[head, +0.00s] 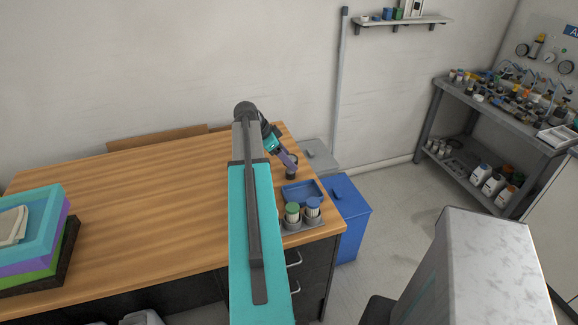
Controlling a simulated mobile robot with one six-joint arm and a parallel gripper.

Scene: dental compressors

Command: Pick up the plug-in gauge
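My gripper (291,162) is at the end of my teal and grey arm, low over the right part of the wooden table, just behind a blue tray. A small dark upright thing (291,173) shows right at its fingertips. It may be the plug-in gauge, but it is too small to tell. I cannot tell whether the fingers are open or shut on it. No other thing on the table can be clearly made out as the gauge. My arm hides a strip of the table.
The blue tray (316,186) and a grey holder (313,224) with a green-topped jar (292,213) and a blue-topped jar (313,207) stand near the table's right edge. Stacked coloured boxes (48,222) are at left. Blue bin (349,222) stands beside the table. The table's middle (150,205) is clear.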

